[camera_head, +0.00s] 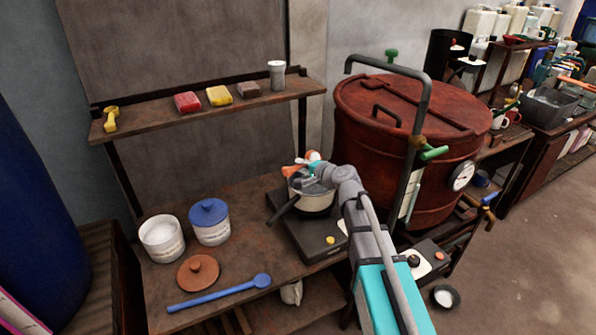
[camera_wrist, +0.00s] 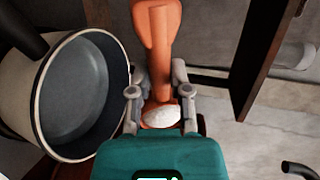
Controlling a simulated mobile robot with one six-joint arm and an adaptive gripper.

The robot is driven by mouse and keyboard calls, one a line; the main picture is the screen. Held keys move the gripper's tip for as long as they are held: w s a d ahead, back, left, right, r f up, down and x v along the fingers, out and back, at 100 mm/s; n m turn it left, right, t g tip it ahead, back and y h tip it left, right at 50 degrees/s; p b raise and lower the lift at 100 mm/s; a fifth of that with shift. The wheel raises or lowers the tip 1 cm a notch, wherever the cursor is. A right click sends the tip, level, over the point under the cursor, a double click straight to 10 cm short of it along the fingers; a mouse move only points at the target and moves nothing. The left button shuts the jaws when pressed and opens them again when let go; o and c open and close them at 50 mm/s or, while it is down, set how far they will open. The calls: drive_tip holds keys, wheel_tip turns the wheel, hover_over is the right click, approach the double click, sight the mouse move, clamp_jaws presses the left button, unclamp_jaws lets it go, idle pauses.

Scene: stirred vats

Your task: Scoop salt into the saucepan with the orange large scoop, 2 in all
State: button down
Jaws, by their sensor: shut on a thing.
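My gripper (camera_head: 318,172) is shut on the orange large scoop (camera_wrist: 158,45), beside and slightly above the saucepan in the head view. A white mound of salt (camera_wrist: 160,117) shows in the scoop's orange hollow, between the gripper fingers in the wrist view. The saucepan (camera_head: 316,203), cream outside with a dark handle, stands on a dark hot plate. In the wrist view the saucepan (camera_wrist: 37,105) is left of the scoop; its grey inside shows no clear contents. An open white tub (camera_head: 165,250) with white contents stands at the left of the bench; its label is unreadable.
A blue-lidded tub (camera_head: 210,230), a brown lid (camera_head: 198,272) and a blue spoon (camera_head: 220,293) share the bench. A shelf (camera_head: 150,124) above holds a yellow scoop, coloured blocks and a grey jar. A large red vat (camera_head: 400,130) with pipework stands right of the pan.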

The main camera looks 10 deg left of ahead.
drive_tip(key=shift+f+t+y+b, duration=0.15)
drive_tip(key=shift+t+y+b, duration=0.55)
drive_tip(key=shift+b, duration=0.95)
drive_tip(key=shift+f+t+y+b, duration=0.15)
drive_tip(key=shift+t+y+b, duration=0.5)
drive_tip(key=shift+b, duration=0.95)
drive_tip(key=shift+r+y+b, duration=0.1)
drive_tip(key=shift+y+b, duration=0.15)
drive_tip(key=shift+b, duration=0.1)
drive_tip(key=shift+r+p, duration=0.2)
drive_tip(key=shift+p, duration=0.45)
drive_tip(key=shift+a+r+g+p, duration=0.1)
drive_tip(key=shift+g+p, duration=0.15)
drive_tip(key=shift+p, duration=0.05)
drive_tip(key=g+h+p, duration=0.1)
drive_tip(key=p, duration=0.1)
drive_tip(key=shift+a+r+p, duration=0.1)
drive_tip(key=shift+r+p, duration=0.05)
drive_tip(key=shift+p, duration=0.15)
drive_tip(key=shift+g+h+p, duration=0.3)
drive_tip(key=shift+h+p, duration=0.5)
drive_tip(key=shift+p, duration=0.2)
drive_tip(key=shift+d+f, duration=0.2)
drive_tip(key=shift+f, duration=0.05)
